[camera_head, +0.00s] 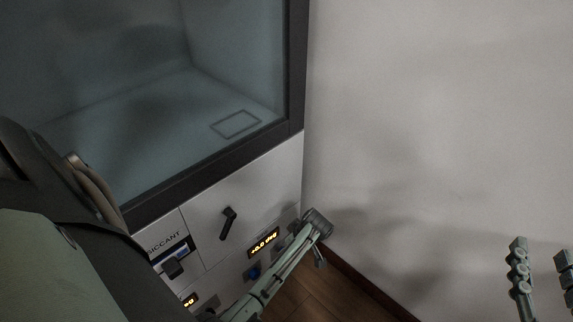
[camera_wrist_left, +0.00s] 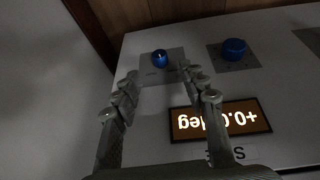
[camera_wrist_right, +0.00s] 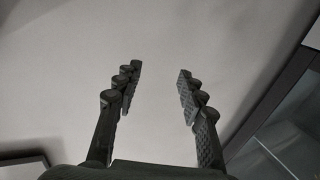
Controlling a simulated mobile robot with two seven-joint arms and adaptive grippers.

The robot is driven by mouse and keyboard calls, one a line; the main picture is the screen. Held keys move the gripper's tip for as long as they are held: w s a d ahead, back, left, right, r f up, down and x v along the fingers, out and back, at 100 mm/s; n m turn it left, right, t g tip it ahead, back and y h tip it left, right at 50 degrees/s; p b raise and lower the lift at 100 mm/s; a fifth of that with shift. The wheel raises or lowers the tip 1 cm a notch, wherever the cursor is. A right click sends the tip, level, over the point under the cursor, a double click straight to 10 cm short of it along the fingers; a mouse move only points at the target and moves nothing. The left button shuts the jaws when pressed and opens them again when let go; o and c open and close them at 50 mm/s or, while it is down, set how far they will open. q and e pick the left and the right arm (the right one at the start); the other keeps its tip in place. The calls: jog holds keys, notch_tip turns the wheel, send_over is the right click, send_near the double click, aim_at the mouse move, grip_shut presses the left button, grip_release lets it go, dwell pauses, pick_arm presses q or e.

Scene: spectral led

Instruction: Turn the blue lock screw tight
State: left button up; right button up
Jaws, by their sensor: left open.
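In the left wrist view, a blue screw-like knob (camera_wrist_left: 160,59) with a white mark sits on a grey plate on the white panel. A second, plain blue knob (camera_wrist_left: 234,48) stands to its right. My left gripper (camera_wrist_left: 160,76) is open, its fingertips just below the marked knob in the picture, with nothing held; contact cannot be told. In the head view, one blue knob (camera_head: 254,272) shows below the display, and my left arm covers the panel beside it. My right gripper (camera_head: 541,251) is open and empty before the wall, far from the panel.
A lit display (camera_head: 264,242) reads about +0.0 deg; it appears upside down in the left wrist view (camera_wrist_left: 220,121). A black handle (camera_head: 228,223) sticks out of the cabinet front. The pale wall (camera_head: 430,120) right of the cabinet is bare.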

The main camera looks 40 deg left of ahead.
pick_arm(q)
jog(key=b+x, duration=0.2)
jog(key=x, duration=0.5)
pick_arm(e)
notch_tip(320, 180, up, 9)
jog(key=s+a+t+y, duration=0.1)
jog(key=s+t+y, duration=0.1)
jog(key=t, duration=0.3)
jog(key=shift+s+a+r+y, duration=0.2)
jog(key=shift+s+a+y, duration=0.05)
jog(key=shift+s+y, duration=0.05)
pick_arm(q)
jog(key=shift+a, duration=0.1)
jog(key=shift+c, duration=0.6)
grip_shut()
